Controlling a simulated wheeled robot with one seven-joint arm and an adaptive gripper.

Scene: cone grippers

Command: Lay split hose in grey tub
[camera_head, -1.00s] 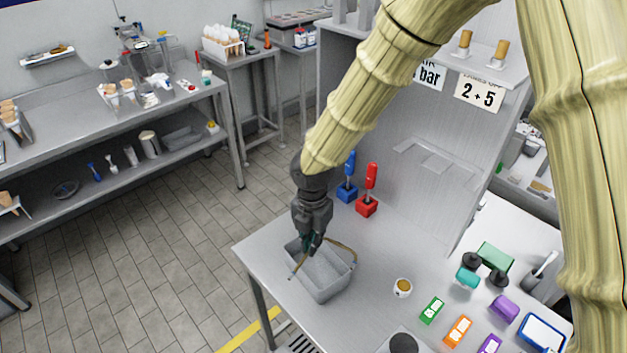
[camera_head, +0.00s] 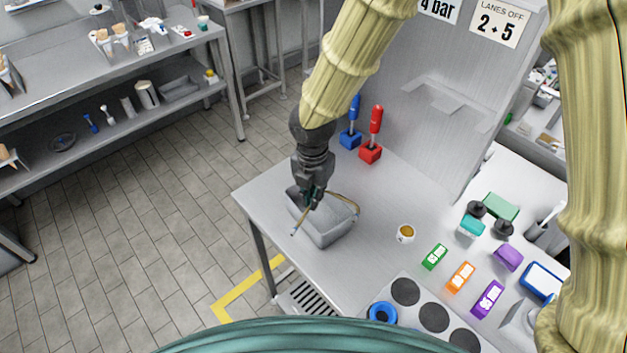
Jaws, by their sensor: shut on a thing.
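The grey tub (camera_head: 327,234) stands on the metal table near its left edge. My gripper (camera_head: 311,201) is over the tub's back left part, pointing down and shut on the split hose (camera_head: 346,198). The hose is a thin brownish curved length. One end hangs over the tub's left side, and the rest arcs over the right side of the tub. My gripper hides the held part of the hose. I cannot tell whether the hose touches the tub.
A blue-handled tool (camera_head: 352,122) and a red-handled tool (camera_head: 373,134) stand in blocks behind the tub. A small cup (camera_head: 405,233) stands to the right, with coloured blocks beyond it. The table (camera_head: 365,265) is clear just right of the tub.

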